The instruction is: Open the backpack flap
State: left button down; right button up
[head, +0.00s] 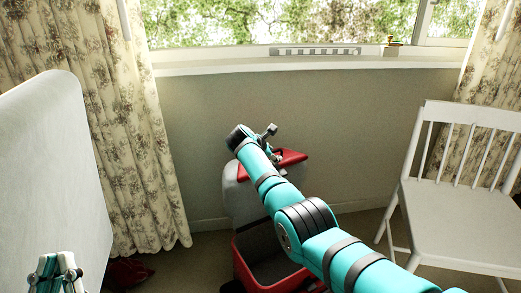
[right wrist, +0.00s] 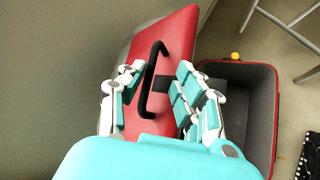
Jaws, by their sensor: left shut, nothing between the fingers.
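The task's backpack looks like a red case with a grey inside. Its base (head: 243,268) stands open on the floor, and its inside also shows in the right wrist view (right wrist: 243,85). The flap, red outside (right wrist: 178,38) and grey inside (head: 240,200), stands raised at the back of the base. A black handle (right wrist: 147,75) sits on the flap. My right gripper (right wrist: 155,92) has its fingers spread apart on either side of the handle; contact is unclear. In the head view my right arm hides part of the case. My left gripper (head: 57,268) is shut and empty, away from the case.
A white chair (head: 465,220) stands at the right. A white upholstered piece (head: 50,170) stands at the left, beside a floral curtain (head: 130,150). A wall with a window sill (head: 310,65) is behind the case. A dark red item (head: 128,272) lies on the floor.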

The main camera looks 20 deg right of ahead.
jog(key=v, duration=1)
jog(key=shift+r, duration=0.1)
